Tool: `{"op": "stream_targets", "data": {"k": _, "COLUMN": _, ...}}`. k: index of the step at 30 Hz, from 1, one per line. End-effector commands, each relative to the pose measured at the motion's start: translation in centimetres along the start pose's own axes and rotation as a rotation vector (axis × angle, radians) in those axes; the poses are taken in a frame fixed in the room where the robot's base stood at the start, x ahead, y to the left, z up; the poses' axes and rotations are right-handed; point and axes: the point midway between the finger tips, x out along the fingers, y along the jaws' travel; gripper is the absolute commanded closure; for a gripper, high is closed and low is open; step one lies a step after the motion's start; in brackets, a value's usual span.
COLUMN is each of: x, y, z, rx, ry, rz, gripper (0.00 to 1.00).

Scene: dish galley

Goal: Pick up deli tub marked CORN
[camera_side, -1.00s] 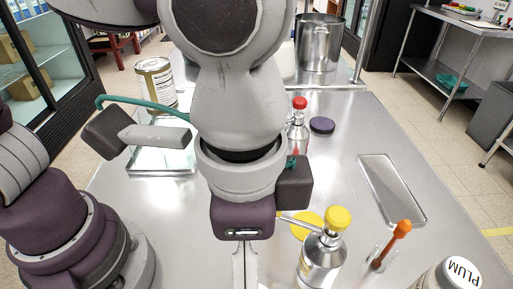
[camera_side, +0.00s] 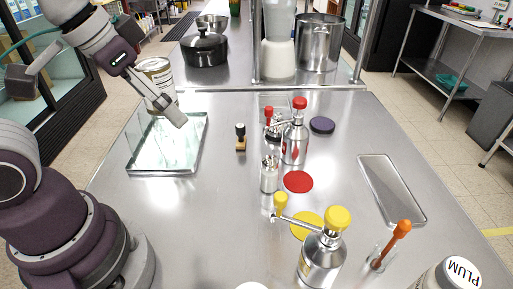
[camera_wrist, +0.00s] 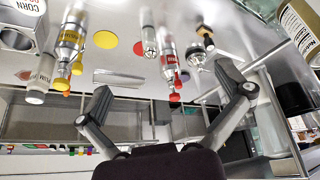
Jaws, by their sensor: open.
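The tub marked CORN (camera_wrist: 26,10) shows in the wrist view at the top left corner, cut off by the frame edge. In the side view a sliver of a white round top (camera_side: 253,286) shows at the bottom edge; I cannot tell if it is the same tub. A tub marked PLUM (camera_side: 457,274) stands at the bottom right of the side view. My gripper (camera_wrist: 167,88) is open and empty, its two fingers spread wide in the wrist view. In the side view it is at the upper left, above the glass-like tray, far from the CORN tub.
A metal-rimmed tray (camera_side: 150,170) and a large can (camera_side: 157,78) are near my gripper. A yellow-topped pump bottle (camera_side: 322,258), a red-topped bottle (camera_side: 295,142), a small stamp (camera_side: 240,138) and an orange-handled tool (camera_side: 390,245) stand on the steel table. A flat tray (camera_side: 392,190) lies right.

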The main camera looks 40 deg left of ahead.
Motion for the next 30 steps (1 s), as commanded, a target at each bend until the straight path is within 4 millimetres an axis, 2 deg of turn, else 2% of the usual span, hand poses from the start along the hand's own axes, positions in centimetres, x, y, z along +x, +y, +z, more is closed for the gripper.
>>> {"op": "stream_targets", "data": {"k": 2, "x": 0.4, "y": -1.1, "z": 0.8, "rx": -0.050, "ry": 0.034, "rz": -0.030, "gripper": 0.00}}
{"op": "stream_targets", "data": {"k": 5, "x": 0.7, "y": -1.5, "z": 1.2, "rx": -0.068, "ry": 0.047, "rz": -0.042, "gripper": 0.00}}
{"op": "stream_targets", "data": {"k": 8, "x": 0.7, "y": -1.5, "z": 1.2, "rx": -0.067, "ry": 0.047, "rz": -0.042, "gripper": 0.00}}
{"op": "stream_targets", "data": {"k": 12, "x": 0.7, "y": -1.5, "z": 1.2, "rx": -0.067, "ry": 0.046, "rz": -0.041, "gripper": 0.13}}
{"op": "stream_targets", "data": {"k": 20, "x": 0.7, "y": -1.5, "z": 1.1, "rx": -0.065, "ry": 0.045, "rz": -0.041, "gripper": 0.13}}
{"op": "stream_targets", "data": {"k": 22, "x": 0.9, "y": -1.0, "z": 0.9, "rx": -0.020, "ry": 0.029, "rz": -0.031, "gripper": 0.13}}
{"op": "stream_targets", "data": {"k": 23, "x": 1.1, "y": -0.5, "z": 0.8, "rx": 0.029, "ry": 0.012, "rz": -0.020, "gripper": 0.13}}
{"op": "stream_targets", "data": {"k": 26, "x": 2.6, "y": 3.0, "z": 0.1, "rx": 0.340, "ry": -0.082, "rz": 0.048, "gripper": 0.13}}
{"op": "stream_targets", "data": {"k": 28, "x": 4.0, "y": 6.6, "z": 0.1, "rx": 0.636, "ry": -0.154, "rz": 0.114, "gripper": 0.13}}
{"op": "stream_targets", "data": {"k": 30, "x": 5.5, "y": 10.5, "z": 1.2, "rx": 0.926, "ry": -0.216, "rz": 0.182, "gripper": 0.13}}
